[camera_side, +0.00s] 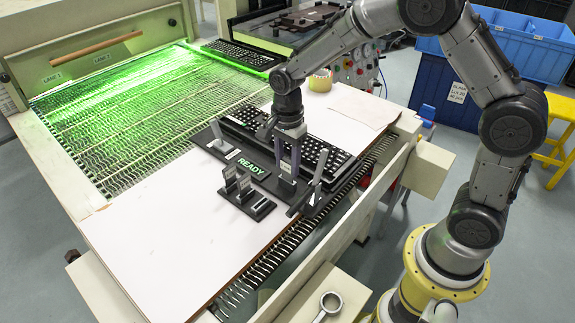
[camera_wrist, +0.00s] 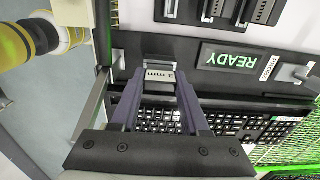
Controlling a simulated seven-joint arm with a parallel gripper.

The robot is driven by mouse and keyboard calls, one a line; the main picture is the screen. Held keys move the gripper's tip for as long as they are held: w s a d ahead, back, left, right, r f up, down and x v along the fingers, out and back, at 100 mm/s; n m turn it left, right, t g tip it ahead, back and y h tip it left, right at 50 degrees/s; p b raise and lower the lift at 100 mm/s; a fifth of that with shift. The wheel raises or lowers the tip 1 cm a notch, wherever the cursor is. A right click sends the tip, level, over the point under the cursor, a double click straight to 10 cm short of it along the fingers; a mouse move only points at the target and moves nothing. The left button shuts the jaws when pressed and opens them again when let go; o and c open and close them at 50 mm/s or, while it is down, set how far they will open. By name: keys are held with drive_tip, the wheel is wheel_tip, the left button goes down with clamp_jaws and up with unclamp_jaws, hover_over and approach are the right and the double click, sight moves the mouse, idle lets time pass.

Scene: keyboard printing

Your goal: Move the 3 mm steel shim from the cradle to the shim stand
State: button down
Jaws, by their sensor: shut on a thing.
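My gripper (camera_side: 290,165) is shut on the steel shim, pointing down over the near right part of the black base with the READY sign.
A black keyboard (camera_side: 335,162) lies behind the base, close to my fingers. The READY sign (camera_side: 254,170) and an angled grey plate (camera_side: 317,167) flank my gripper. The green-lit conveyor (camera_side: 125,110) is at the back left. The white board (camera_side: 160,245) is clear in front.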

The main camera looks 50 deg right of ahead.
sight(287, 161)
drive_tip(key=shift+r, duration=1.15)
drive_tip(key=shift+r, duration=0.1)
drive_tip(key=shift+r, duration=1.9)
